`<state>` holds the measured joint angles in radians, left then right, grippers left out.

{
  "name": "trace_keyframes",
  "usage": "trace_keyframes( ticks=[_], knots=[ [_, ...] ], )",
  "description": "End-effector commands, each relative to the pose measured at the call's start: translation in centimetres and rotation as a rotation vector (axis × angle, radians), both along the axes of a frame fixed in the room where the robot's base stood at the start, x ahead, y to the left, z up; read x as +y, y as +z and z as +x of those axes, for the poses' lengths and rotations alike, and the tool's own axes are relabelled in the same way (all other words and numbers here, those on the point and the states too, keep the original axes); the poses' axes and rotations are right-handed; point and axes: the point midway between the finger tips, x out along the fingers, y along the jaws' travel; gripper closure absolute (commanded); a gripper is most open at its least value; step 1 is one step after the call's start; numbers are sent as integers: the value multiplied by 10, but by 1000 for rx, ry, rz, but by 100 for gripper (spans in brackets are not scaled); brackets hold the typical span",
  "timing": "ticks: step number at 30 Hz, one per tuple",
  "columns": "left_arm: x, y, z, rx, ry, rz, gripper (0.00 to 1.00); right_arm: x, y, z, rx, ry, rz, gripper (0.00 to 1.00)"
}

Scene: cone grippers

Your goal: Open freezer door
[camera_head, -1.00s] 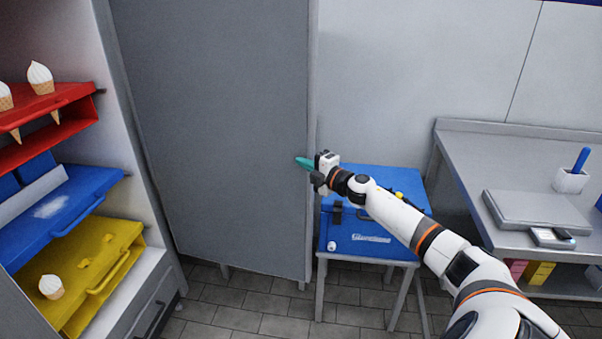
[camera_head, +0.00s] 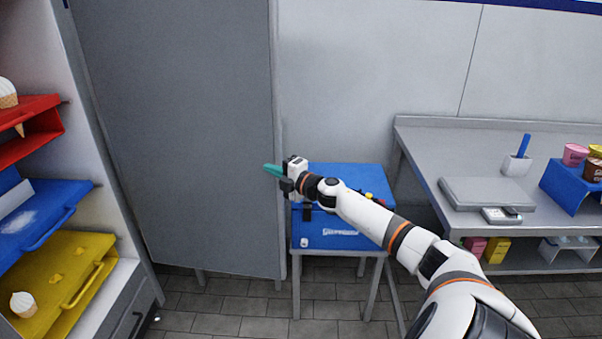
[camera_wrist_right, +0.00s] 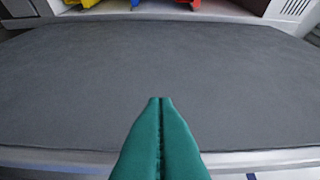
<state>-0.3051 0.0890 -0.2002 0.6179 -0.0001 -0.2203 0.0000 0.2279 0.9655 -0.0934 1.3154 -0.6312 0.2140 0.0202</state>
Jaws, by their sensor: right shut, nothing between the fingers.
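The freezer door (camera_head: 180,140) is a large grey panel that stands swung open, to the right of the freezer's shelves in the head view. It also fills most of the right wrist view (camera_wrist_right: 160,75). My left gripper is not in view.
Red, blue and yellow (camera_head: 70,275) shelves with ice-cream cones are at the left. A blue box (camera_head: 335,235) sits on a small stand behind my right arm. A metal table (camera_head: 430,150) with a scale (camera_head: 485,194) stands at the right. Tiled floor (camera_head: 250,310) shows below.

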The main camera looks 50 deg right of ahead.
Motion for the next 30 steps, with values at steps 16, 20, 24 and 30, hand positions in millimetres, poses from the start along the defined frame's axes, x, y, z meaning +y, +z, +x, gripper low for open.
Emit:
trace_keyframes(
  ticks=[16,20,24,30],
  knots=[
    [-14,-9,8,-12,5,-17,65,-22,-3,-67,4,1,0,100],
    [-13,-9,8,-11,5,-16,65,-26,-2,-77,3,1,0,100],
    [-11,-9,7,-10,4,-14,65,-28,-1,-82,1,1,0,100],
    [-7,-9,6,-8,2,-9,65,-28,0,-83,0,1,0,100]
  ],
)
